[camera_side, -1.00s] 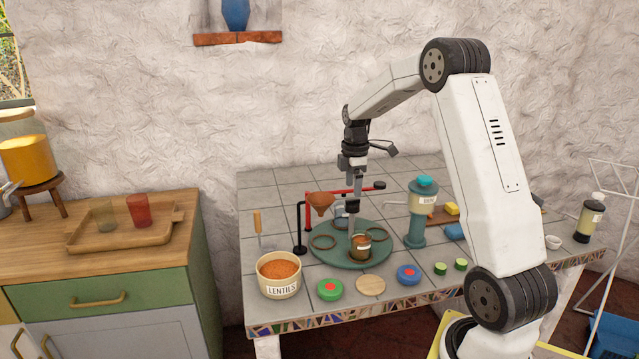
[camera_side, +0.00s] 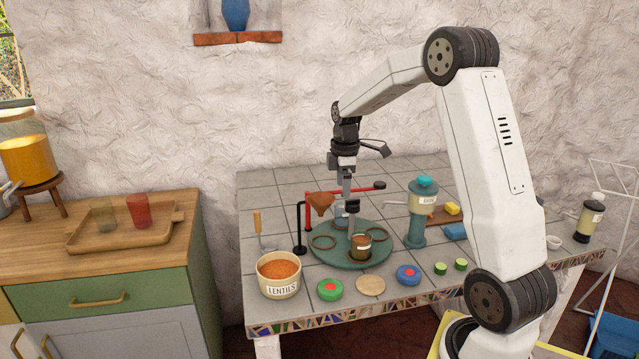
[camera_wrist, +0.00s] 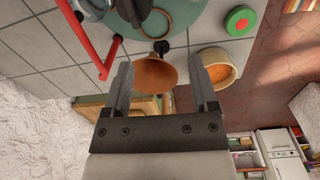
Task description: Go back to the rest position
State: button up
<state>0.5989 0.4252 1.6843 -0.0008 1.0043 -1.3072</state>
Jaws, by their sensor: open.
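My gripper (camera_side: 350,212) is over the green round turntable (camera_side: 350,262) in the side view, pointing down. In the wrist view its two fingers (camera_wrist: 160,72) are spread apart with nothing held between them. The orange-brown funnel (camera_side: 321,203) on its black stand shows beyond the fingers in the wrist view (camera_wrist: 155,76). A small jar with brown contents (camera_side: 361,245) stands on the turntable, close to the fingers in the side view. Another jar (camera_side: 341,216) is partly hidden behind the gripper. Whether the fingers touch anything is unclear.
A red bar (camera_side: 358,190) extends behind the turntable. A teal-topped dispenser (camera_side: 420,210) stands right. The air above is clear.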

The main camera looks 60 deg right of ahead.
jog(key=s+a+f+m, duration=0.2)
jog(key=s+a, duration=0.1)
jog(key=a, duration=0.6)
jog(key=s+a+f+m+t, duration=0.1)
jog(key=s+a+f+m, duration=0.2)
jog(key=a, duration=0.5)
jog(key=s+a+f+m+t, duration=0.1)
jog(key=s+a+f+m, duration=0.1)
jog(key=a, duration=0.7)
jog(key=s+m, duration=0.1)
jog(key=s, duration=0.1)
jog(key=shift+s+a+f, duration=0.25)
jog(key=shift+s+a, duration=0.05)
jog(key=shift+s, duration=0.1)
